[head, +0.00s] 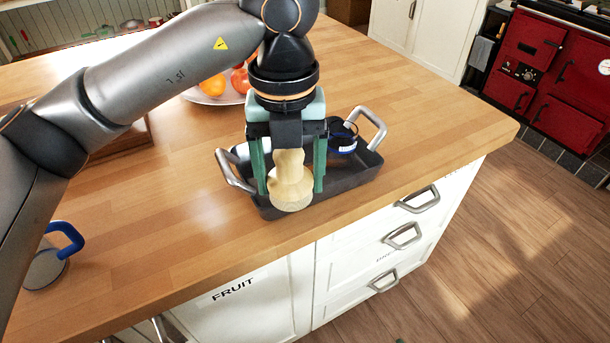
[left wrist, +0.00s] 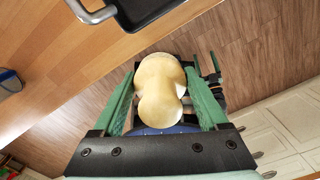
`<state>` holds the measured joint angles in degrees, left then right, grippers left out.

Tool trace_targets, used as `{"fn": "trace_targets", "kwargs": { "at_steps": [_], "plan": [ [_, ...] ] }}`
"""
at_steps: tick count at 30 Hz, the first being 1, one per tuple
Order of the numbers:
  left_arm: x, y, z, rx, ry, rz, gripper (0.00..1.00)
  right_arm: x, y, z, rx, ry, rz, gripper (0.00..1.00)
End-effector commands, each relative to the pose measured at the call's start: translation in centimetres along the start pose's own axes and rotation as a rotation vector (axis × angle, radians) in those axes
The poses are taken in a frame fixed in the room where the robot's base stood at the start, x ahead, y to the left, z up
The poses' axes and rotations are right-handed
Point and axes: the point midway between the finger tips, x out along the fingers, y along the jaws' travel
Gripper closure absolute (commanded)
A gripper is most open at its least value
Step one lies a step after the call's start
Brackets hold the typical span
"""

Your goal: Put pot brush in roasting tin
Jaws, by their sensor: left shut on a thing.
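The pot brush (head: 291,182), pale wood with a rounded knobbed shape, is held between the green fingers of my left gripper (head: 291,178). The left wrist view shows the same brush (left wrist: 160,85) between the two fingers, with floor seen behind it. The roasting tin (head: 350,180) is dark grey with two silver loop handles and sits on the wooden worktop. In the head view the gripper and brush cover the tin's left front part. A corner of the tin (left wrist: 150,12) shows at the top of the left wrist view, apart from the brush. A small green tip of what looks like my right gripper (head: 400,340) shows at the bottom edge.
A dark blue and white item (head: 343,148) is at the tin, partly hidden. A bowl of fruit (head: 215,98) stands behind my arm. A blue-handled metal thing (head: 48,268) is at the worktop's left front. White drawers (head: 395,235) are below the front edge.

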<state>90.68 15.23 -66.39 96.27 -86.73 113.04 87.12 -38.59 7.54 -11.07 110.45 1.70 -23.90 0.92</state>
Motion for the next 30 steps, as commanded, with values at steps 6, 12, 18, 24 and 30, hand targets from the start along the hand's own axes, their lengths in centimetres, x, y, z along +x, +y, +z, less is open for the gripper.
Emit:
{"fn": "trace_targets", "kwargs": {
  "at_steps": [6, 12, 18, 24, 30],
  "plan": [
    [0.1, -2.5, -0.1, -0.294, 0.002, 0.006, 0.82, 0.7, -0.1, 0.2, -0.001, 0.01, -0.005, 0.19],
    [0.0, -3.4, 0.1, -0.414, 0.002, 0.009, 0.82, 0.8, -0.3, 0.2, -0.002, 0.011, -0.008, 0.19],
    [1.3, -3.7, 3.3, -0.434, 0.007, 0.012, 0.82, 0.3, -0.2, -0.3, -0.002, 0.013, -0.006, 0.19],
    [3.2, -4.1, 7.6, -0.431, 0.005, 0.011, 0.82, -0.2, 0.4, -0.3, -0.002, 0.011, 0.009, 0.19],
    [6.6, -4.4, 10.9, -0.428, 0.007, 0.012, 0.82, -0.8, 0.4, -0.2, 0.0, 0.002, 0.011, 0.19]
  ]
}}
